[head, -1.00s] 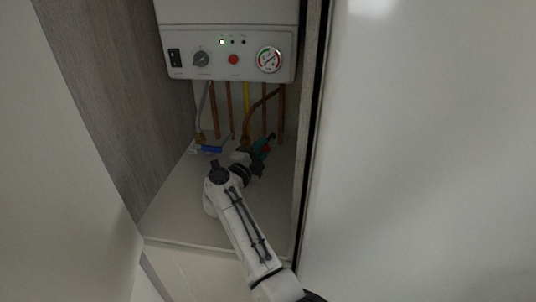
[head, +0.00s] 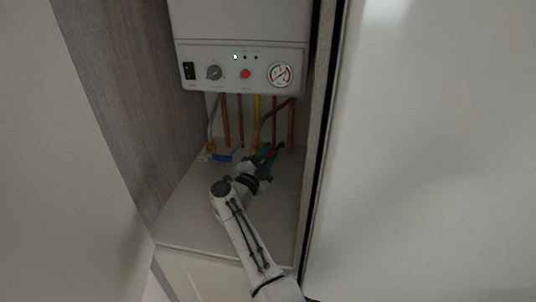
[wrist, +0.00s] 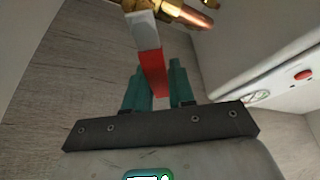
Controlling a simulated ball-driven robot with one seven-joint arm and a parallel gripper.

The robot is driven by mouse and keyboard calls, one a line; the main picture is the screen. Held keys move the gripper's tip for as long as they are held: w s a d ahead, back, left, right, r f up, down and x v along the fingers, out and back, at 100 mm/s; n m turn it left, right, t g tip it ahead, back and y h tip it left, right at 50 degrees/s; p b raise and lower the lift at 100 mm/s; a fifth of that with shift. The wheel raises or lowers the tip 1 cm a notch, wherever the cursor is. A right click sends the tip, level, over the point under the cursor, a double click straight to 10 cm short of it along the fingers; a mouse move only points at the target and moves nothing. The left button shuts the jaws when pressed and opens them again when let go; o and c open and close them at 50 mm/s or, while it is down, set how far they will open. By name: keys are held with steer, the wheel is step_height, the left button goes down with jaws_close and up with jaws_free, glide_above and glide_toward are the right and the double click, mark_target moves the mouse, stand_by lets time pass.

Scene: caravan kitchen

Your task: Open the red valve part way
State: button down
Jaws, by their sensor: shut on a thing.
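The red valve handle (wrist: 151,72) is a flat lever with a pale grey upper part, running up to a brass fitting (wrist: 172,10) in the wrist view. My gripper (wrist: 157,72) has teal fingers, one on each side of the lever's red end, and is shut on it. In the head view my gripper (head: 269,154) is low in the cabinet, at the foot of the pipes. Only a little red shows there beside the fingers. The valve body is mostly hidden behind my gripper and arm in that view.
A white boiler (head: 240,25) with a gauge (head: 280,74) and a red button (head: 245,74) hangs above. Copper pipes (head: 291,125) and a yellow pipe (head: 256,108) run down from it. A blue handle (head: 221,158) lies left of my gripper. Cabinet walls stand close on both sides.

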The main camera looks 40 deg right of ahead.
steer(key=c, duration=1)
jaws_free()
steer(key=shift+c, duration=0.2)
steer(key=shift+a, duration=0.1)
steer(key=b+v, duration=0.1)
steer(key=v, duration=0.9)
steer(key=shift+a+b, duration=0.3)
steer(key=shift+s+f, duration=0.15)
